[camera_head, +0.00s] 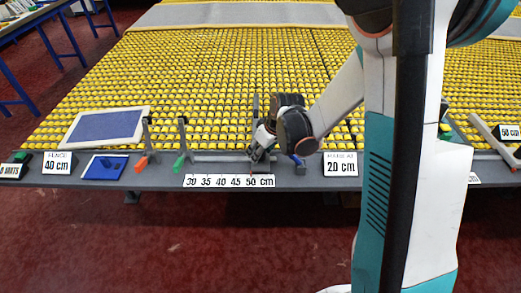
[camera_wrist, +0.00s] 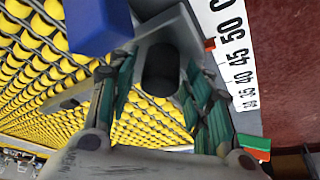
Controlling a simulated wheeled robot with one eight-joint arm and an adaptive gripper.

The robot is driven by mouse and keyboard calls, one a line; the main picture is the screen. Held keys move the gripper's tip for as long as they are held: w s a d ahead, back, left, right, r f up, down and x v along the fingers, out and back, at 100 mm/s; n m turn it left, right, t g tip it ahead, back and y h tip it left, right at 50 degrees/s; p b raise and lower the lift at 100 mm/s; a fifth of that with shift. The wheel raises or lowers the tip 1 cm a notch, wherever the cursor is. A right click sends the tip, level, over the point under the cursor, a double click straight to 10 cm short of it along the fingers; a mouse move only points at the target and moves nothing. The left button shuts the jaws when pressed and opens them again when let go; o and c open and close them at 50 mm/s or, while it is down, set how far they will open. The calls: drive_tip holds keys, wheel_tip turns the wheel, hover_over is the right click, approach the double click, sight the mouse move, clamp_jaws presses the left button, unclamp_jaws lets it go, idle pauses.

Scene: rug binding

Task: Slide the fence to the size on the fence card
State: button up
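The fence card (camera_head: 57,163) reads 40 cm. The scale strip (camera_head: 229,181) runs 30 to 50 cm along the table's front edge and shows in the wrist view (camera_wrist: 228,50). The grey fence (camera_wrist: 185,25) sits near the 50 end, partly hidden by my gripper in the head view. It carries a dark upright knob (camera_wrist: 160,70). My gripper (camera_head: 262,150) is low over the fence. In the wrist view its green-padded fingers (camera_wrist: 160,98) stand apart on either side of the knob, with gaps visible. A small red mark (camera_wrist: 210,43) lies beside the strip; its exact reading is unclear.
A green-topped clamp (camera_head: 181,160) and an orange one (camera_head: 142,163) stand left of the fence. A blue block (camera_head: 297,160) and a 20 cm card (camera_head: 340,164) are on the right. A blue-topped tray (camera_head: 105,127) lies at left. Yellow rollers fill the table behind.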

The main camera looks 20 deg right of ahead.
clamp_jaws()
drive_tip(key=w+a, duration=0.1)
drive_tip(key=a, duration=0.2)
drive_tip(key=w+a, duration=0.1)
drive_tip(key=a, duration=0.2)
drive_tip(key=w+a, duration=0.1)
drive_tip(key=a, duration=0.2)
drive_tip(key=shift+w+a, duration=0.1)
drive_tip(key=shift+a, duration=0.2)
drive_tip(key=shift+o, duration=1.9)
unclamp_jaws()
drive_tip(key=shift+r, duration=0.1)
drive_tip(key=v, duration=1.2)
drive_tip(key=shift+d, duration=0.1)
